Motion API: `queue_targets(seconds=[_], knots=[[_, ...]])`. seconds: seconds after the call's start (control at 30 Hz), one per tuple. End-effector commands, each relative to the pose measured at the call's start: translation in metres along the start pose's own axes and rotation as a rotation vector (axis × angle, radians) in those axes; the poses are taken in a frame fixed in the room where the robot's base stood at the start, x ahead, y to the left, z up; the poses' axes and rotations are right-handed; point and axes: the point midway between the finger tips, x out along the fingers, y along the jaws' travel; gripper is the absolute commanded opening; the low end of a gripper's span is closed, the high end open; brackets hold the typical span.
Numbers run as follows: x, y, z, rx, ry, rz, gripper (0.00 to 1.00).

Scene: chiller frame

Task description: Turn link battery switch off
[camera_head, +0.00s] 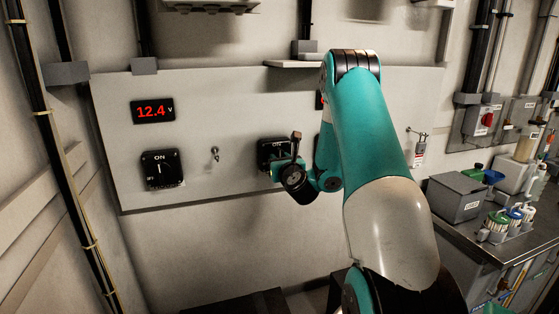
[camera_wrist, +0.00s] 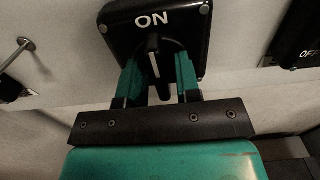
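A black rotary switch with the word ON at its top is on the wall panel in front of my gripper; it shows in the head view (camera_head: 268,147) and the wrist view (camera_wrist: 118,20). Its handle (camera_wrist: 153,48) points upright toward ON. No name label is readable on it, so I cannot tell whether it is the link switch. My gripper (camera_wrist: 157,72) is open, with one teal finger on each side of the handle and visible gaps between. In the head view my arm partly hides this switch.
Another black ON switch (camera_head: 161,170) is at the left of the panel (camera_head: 215,100), below a red 12.4 V display (camera_head: 153,111). A small metal peg (camera_head: 214,154) sits between the switches. A further switch marked OFF (camera_wrist: 302,45) is at the right. A cluttered bench (camera_head: 470,232) stands right.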

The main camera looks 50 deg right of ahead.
Motion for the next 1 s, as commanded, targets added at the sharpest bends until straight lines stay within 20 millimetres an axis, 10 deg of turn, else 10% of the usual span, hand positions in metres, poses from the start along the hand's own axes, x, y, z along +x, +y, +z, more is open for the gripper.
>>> queue_targets(seconds=[0.13, 1.0], knots=[[-0.0001, 0.0, 0.0001, 0.0, 0.0, 0.0, 0.0], [-0.0003, 0.0015, -0.0003, -0.412, 0.0, 0.002, 0.0]])
